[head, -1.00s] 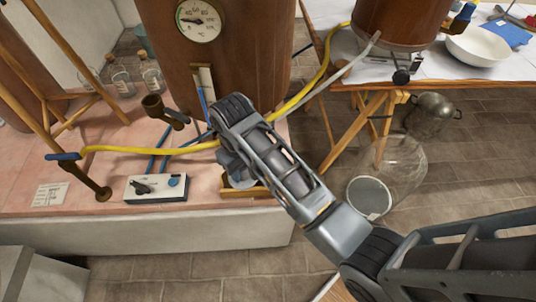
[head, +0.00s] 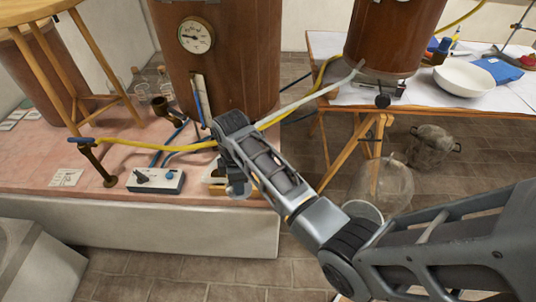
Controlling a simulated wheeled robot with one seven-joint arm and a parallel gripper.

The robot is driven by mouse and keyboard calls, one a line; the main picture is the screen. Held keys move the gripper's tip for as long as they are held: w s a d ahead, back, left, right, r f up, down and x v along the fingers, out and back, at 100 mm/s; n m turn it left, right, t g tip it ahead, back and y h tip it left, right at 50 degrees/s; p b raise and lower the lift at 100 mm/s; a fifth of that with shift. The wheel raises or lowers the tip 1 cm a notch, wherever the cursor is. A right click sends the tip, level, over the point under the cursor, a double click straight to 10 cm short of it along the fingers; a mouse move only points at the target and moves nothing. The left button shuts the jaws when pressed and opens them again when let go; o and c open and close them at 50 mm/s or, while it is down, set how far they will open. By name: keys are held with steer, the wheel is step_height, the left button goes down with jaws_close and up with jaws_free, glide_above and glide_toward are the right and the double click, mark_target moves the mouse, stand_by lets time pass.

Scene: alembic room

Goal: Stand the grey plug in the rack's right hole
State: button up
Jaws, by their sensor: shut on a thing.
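My gripper (head: 238,186) points down at the end of my arm, over the front right part of the pink bench top. It is shut, but its fingertips and the grey plug between them are mostly hidden by my wrist and too small to make out. Just beside and behind it sits a low wooden frame or box (head: 212,181) with a pale inside, partly covered by my gripper. I cannot tell whether this is the rack, and no holes show.
A switch box (head: 155,181) and a brown post (head: 99,168) with a yellow hose stand left on the bench (head: 60,150). A copper vessel (head: 235,70) with a gauge rises behind. Right are a trestle table (head: 345,97) and glass vessel (head: 383,190) on the floor.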

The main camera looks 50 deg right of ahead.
steer(key=d+n, duration=1)
steer(key=d, duration=0.3)
step_height(320, 180, down, 5)
steer(key=b, duration=0.3)
steer(key=shift+f, duration=0.2)
steer(key=shift+d+r, duration=0.1)
steer(key=shift+f, duration=0.2)
stand_by(0.4)
steer(key=shift+f+b, duration=0.6)
steer(key=shift+f, duration=0.4)
steer(key=shift+f+b, duration=0.75)
steer(key=shift+f, duration=0.7)
stand_by(2.8)
